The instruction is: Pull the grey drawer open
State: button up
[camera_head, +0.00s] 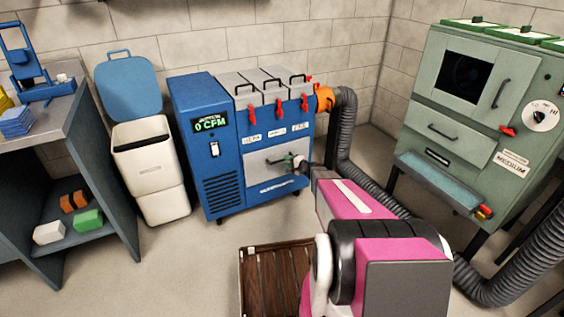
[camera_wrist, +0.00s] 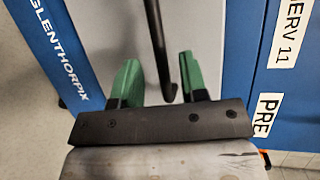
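The grey drawer (camera_head: 258,172) is the light grey front low on the blue machine (camera_head: 213,145). It looks closed, flush with the blue body. In the wrist view the grey drawer front (camera_wrist: 210,28) fills the middle, and its black bar handle (camera_wrist: 160,45) runs down from the top edge to a bent end. My gripper (camera_head: 293,161) is at the drawer front, partly hiding the handle. In the wrist view its green fingers (camera_wrist: 158,82) stand apart, one on each side of the handle, with the handle nearer the right finger. A gap shows on the left side.
Grey filter trays (camera_head: 262,82) with red clips sit atop the machine. A white bin (camera_head: 150,165) with raised blue lid stands to its left. A dark hose (camera_head: 347,140) curves along the right, near the green cabinet (camera_head: 450,125). A brown slatted pallet (camera_head: 272,282) lies in front.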

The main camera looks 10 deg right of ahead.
aim_at(282, 160)
jog(key=shift+x, duration=2.2)
jog(key=shift+s, duration=0.1)
grip_shut()
